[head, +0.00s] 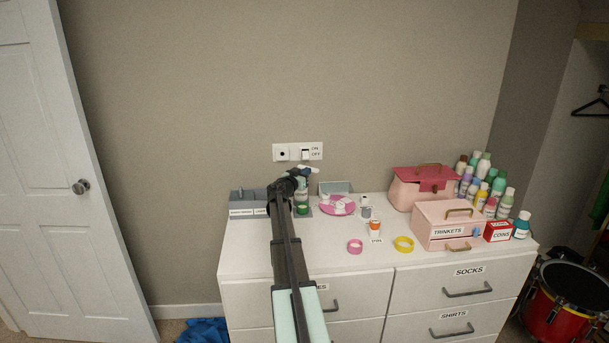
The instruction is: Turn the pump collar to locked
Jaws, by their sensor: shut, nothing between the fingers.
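A pump bottle (302,190) with a greenish body stands at the back of the white dresser, left of centre. A white and blue piece (309,170), which looks like its pump head, shows at its top. My arm covers the bottle's left side, and the collar and its lock marks cannot be made out. My gripper (296,173) is dark and small at the far end of my arm, close to the bottle's top. It is shut and holds nothing. I cannot tell whether it touches the pump.
A grey tray (243,197) lies left of the bottle. Pink boxes and several bottles crowd the right side. The dresser's front middle is fairly clear.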

